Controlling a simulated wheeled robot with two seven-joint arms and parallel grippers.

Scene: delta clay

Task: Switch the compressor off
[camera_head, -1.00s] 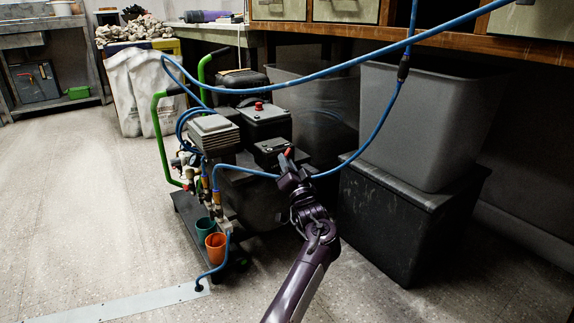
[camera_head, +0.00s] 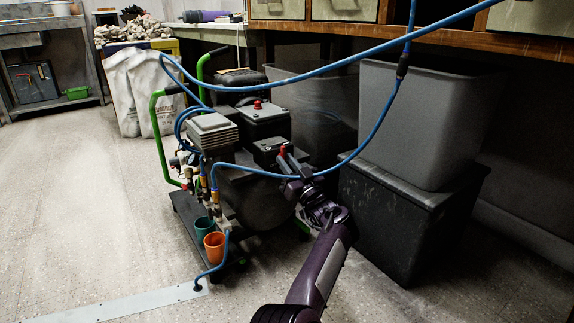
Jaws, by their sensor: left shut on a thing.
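The compressor (camera_head: 262,200) stands on the floor left of centre, with green handles, a finned grey head and dark housings. A red knob (camera_head: 257,105) tops its rear box. A small dark box (camera_head: 268,147) sits in front of that. My left gripper (camera_head: 284,157) reaches up from the lower right to the right side of this small box. It is shut on a small red lever (camera_head: 282,152), whose tip shows between the fingers. The fingers hide the lever's base, so its exact setting cannot be read. My right gripper is not in view.
A blue hose (camera_head: 385,122) hangs across the scene and passes close to my left gripper. Green and orange cups (camera_head: 214,246) are at the compressor's front. Floor at left is clear.

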